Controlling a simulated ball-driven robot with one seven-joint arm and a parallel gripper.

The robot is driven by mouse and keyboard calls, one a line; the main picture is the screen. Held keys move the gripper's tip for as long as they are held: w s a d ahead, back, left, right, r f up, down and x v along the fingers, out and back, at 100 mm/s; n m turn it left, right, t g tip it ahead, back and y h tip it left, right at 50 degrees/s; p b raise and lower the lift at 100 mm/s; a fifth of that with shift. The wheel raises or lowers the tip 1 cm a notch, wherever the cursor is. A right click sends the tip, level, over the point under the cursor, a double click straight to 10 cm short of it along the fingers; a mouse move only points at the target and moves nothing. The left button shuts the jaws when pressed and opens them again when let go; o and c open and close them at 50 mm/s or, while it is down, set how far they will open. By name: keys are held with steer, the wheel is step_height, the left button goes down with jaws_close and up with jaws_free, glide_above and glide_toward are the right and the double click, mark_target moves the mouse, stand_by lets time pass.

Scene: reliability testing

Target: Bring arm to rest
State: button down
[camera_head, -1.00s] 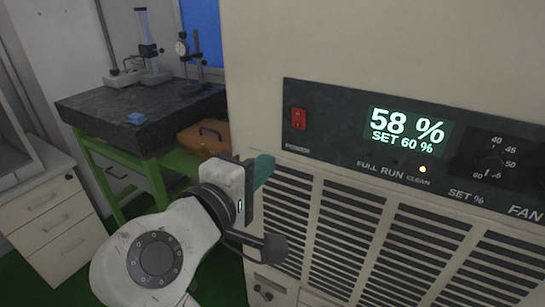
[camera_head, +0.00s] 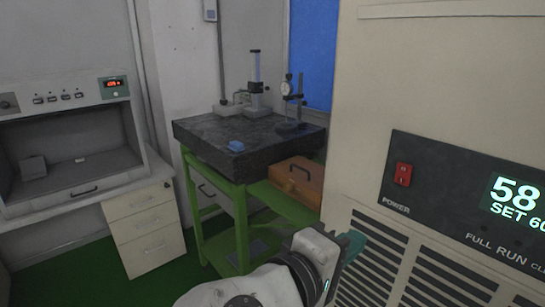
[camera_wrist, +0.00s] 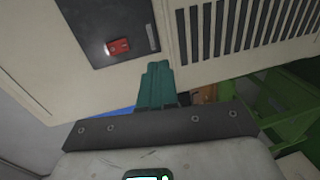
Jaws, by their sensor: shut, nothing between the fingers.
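My gripper (camera_head: 352,243) has teal fingers and is at the lower middle of the head view, in front of the beige machine's slatted vent (camera_head: 375,262). The fingers are together with nothing between them. In the wrist view, my gripper (camera_wrist: 157,84) points at the beige front just below the dark control panel (camera_wrist: 128,28). I cannot tell whether the fingertips touch the machine. The white arm behind it is partly cut off by the bottom edge of the head view.
The beige machine (camera_head: 440,70) fills the right side, with a red power switch (camera_head: 403,174) and a lit display (camera_head: 515,197). A green-framed stand with a dark stone plate (camera_head: 215,140) holds gauges. A brown case (camera_head: 297,180) sits on its shelf. White drawers (camera_head: 145,225) stand left. Green floor shows between.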

steer(key=s+d+f+m+g+y, duration=0.15)
steer(key=d+f, duration=0.25)
steer(key=f, duration=0.4)
steer(key=s+d+f+g+y, duration=0.2)
steer(key=s+d+f, duration=0.15)
steer(key=f, duration=0.45)
steer(key=s+d+f+m+g+y, duration=0.1)
steer(key=s+d+f+y, duration=0.1)
steer(key=d+f, duration=0.5)
steer(key=s+a+f+m+g+y, duration=0.1)
steer(key=s+f+m+g+y, duration=0.3)
steer(key=s+f, duration=1.1)
steer(key=s+m+y, duration=0.1)
steer(key=s+y, duration=0.2)
steer(key=shift+s+f, duration=0.25)
steer(key=shift+s, duration=0.15)
